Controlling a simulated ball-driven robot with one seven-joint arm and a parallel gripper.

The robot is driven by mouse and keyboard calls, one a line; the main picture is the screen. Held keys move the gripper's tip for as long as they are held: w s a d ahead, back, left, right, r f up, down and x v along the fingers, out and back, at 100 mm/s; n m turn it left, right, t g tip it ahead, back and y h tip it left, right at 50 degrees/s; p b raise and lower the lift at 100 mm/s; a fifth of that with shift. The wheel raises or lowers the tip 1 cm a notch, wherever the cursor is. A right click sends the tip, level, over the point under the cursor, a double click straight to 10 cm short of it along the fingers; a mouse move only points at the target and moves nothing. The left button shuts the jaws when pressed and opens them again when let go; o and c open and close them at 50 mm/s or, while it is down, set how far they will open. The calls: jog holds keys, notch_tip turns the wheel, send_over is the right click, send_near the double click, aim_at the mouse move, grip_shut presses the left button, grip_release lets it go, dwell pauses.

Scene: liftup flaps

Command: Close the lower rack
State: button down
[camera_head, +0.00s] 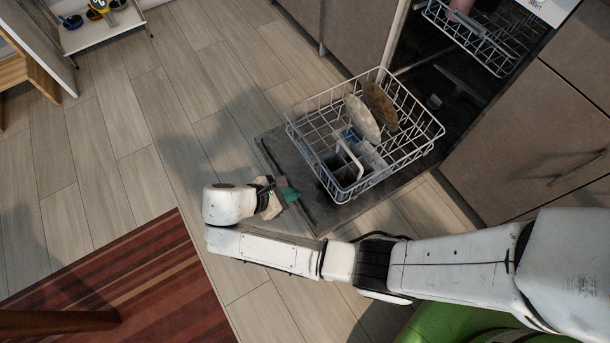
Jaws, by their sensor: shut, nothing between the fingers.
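The lower rack (423,157) is a white wire basket, pulled out over the open dishwasher door (323,218). It holds a pale plate, a brown plate and a light cutlery holder (364,152). The dishwasher opening (448,72) is dark and lies up and right of the rack. My gripper (291,194) is at the outer edge of the door, left of the rack's near side. It looks apart from the rack, though the exact gap is hard to judge. Its fingers are small and partly blurred here; it appears shut and empty.
The upper rack (487,44) is partly out at the top right. Cabinets (555,143) flank the dishwasher. A striped red rug (130,285) and a wooden piece (55,323) lie at lower left. Open floor (150,135) spreads to the left.

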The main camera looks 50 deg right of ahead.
jog(key=w, duration=0.1)
jog(key=b, duration=0.5)
send_near(330, 181)
jog(key=shift+n, duration=0.3)
jog(key=shift+x, duration=3.05)
